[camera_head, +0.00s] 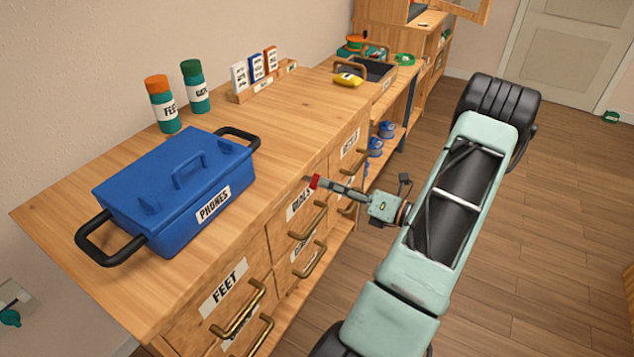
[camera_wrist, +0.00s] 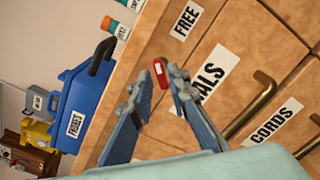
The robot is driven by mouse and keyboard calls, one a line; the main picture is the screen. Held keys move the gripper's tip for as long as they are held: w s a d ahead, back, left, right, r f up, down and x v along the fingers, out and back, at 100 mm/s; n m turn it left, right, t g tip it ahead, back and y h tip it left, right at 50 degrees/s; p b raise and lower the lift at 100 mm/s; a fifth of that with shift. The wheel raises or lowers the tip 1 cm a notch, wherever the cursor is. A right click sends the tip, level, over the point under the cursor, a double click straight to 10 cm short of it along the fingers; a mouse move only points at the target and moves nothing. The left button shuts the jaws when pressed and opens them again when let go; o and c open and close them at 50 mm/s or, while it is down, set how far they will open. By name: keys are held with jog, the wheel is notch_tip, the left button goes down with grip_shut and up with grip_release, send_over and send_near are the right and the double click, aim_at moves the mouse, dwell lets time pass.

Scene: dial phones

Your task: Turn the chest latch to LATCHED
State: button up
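A small red piece with a pale mark, likely the chest latch, shows at the top front edge of the wooden drawer chest (camera_head: 275,235). In the wrist view the red piece (camera_wrist: 160,73) lies between my fingertips, near the chest's edge. In the head view the red piece (camera_head: 315,181) is at the tip of my gripper (camera_head: 325,184). In the wrist view my gripper (camera_wrist: 155,85) has its fingers spread, with gaps beside the red piece. I cannot tell whether they touch it. No LATCHED marking is readable.
A blue box labelled PHONES (camera_head: 180,190) stands on the chest top. Green bottles (camera_head: 195,88) and small cartons (camera_head: 255,68) stand behind it. Brass drawer handles (camera_head: 308,222) stick out in front below my gripper. The wooden floor (camera_head: 530,230) at the right is clear.

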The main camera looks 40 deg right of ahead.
aim_at(317, 178)
jog(key=shift+x, duration=2)
jog(key=shift+c, duration=0.5)
grip_shut()
